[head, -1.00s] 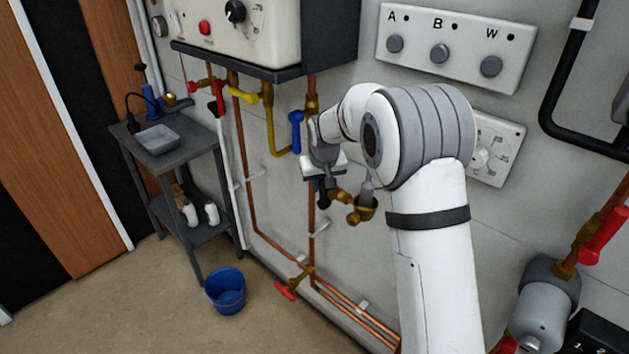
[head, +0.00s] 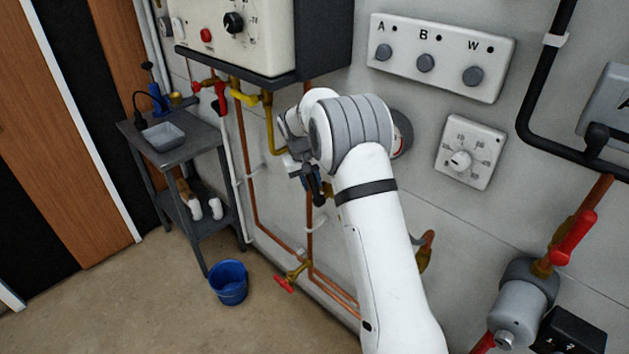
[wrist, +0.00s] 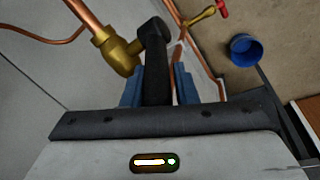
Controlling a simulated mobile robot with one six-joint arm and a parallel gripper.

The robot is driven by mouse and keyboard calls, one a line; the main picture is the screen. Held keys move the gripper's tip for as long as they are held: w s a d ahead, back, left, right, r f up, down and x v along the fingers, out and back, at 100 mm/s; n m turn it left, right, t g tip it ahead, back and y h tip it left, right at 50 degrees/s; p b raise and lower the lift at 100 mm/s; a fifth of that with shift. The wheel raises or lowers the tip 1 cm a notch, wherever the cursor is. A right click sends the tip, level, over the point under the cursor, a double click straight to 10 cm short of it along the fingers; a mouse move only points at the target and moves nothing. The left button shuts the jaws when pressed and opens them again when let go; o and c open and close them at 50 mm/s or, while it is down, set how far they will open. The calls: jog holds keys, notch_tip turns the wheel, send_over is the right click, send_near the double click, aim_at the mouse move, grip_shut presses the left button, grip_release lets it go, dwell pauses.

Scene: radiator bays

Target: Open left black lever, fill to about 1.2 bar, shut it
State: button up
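The left black lever (head: 318,192) is on the low pipework below the white boiler. In the wrist view it (wrist: 155,65) is a black T-shaped handle beside a brass fitting (wrist: 122,52). My gripper (wrist: 159,85) has its blue fingers close on either side of the lever's grip and looks shut on it. In the head view my gripper (head: 312,184) is partly hidden by my own arm. A round gauge (head: 402,133) on the wall shows only its edge behind my arm. Its reading is hidden.
The boiler (head: 262,35) hangs above with copper pipes under it. A red-handled valve (head: 285,284) and a blue bucket (head: 229,284) are low down. A grey side table (head: 172,150) stands left.

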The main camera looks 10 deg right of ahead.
jog(key=o, duration=0.3)
jog(key=shift+d, duration=0.1)
jog(key=shift+o, duration=0.2)
jog(key=shift+r, duration=0.1)
